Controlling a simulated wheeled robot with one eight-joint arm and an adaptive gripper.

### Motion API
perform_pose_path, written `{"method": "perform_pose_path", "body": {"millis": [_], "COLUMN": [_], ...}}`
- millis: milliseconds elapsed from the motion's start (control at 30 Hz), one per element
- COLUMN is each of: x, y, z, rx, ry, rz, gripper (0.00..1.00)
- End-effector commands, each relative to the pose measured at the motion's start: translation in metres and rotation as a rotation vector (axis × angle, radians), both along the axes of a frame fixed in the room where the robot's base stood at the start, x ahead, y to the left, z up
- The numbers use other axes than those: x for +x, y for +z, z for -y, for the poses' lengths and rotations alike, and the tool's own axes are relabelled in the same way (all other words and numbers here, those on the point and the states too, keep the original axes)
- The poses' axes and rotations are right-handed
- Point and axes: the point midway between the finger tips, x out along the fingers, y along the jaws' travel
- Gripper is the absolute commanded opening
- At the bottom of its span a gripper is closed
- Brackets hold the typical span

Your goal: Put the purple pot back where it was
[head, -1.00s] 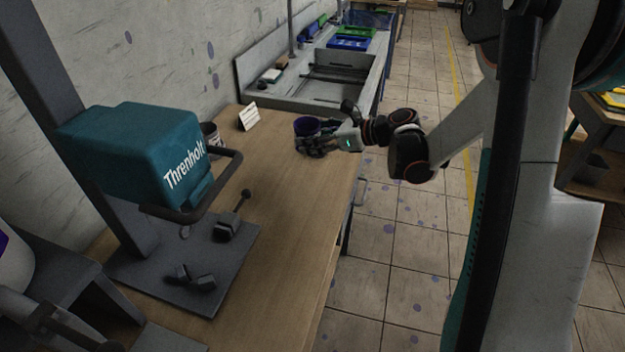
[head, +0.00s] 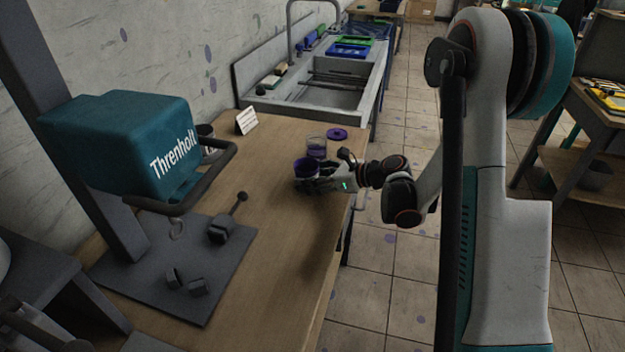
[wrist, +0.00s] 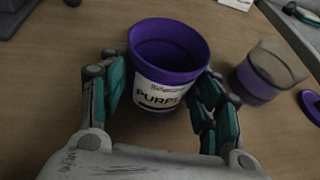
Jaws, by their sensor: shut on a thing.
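The purple pot (head: 306,168) is upright between the fingers of my gripper (head: 318,178), near the right edge of the wooden table. In the wrist view the pot (wrist: 160,92) shows a white label reading "PURP" and an open top. My gripper (wrist: 160,110) is shut on it, with teal finger pads on both sides. The pot is at or just above the table top; I cannot tell whether it touches.
A clear cup with purple contents (head: 316,147) stands just beyond the pot, with a purple lid (head: 337,134) beside it. A white card (head: 246,121) stands at the back. The Threnholt machine (head: 120,145) is at left. The table's middle is clear.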

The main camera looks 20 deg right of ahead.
Motion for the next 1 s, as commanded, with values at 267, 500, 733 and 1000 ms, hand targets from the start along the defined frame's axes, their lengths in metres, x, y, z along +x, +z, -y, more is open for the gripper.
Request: {"method": "perform_pose_path", "body": {"millis": [267, 500, 733, 1000], "x": [0.000, 0.000, 0.000, -0.024], "y": [-0.001, 0.000, 0.002, 0.019], "z": [0.000, 0.000, 0.000, 0.028], "rx": [-0.001, -0.001, -0.001, -0.001], "ry": [0.000, 0.000, 0.000, -0.004], "rz": [-0.001, -0.001, -0.001, 0.000], "gripper": [0.65, 0.78, 0.78, 0.78]}}
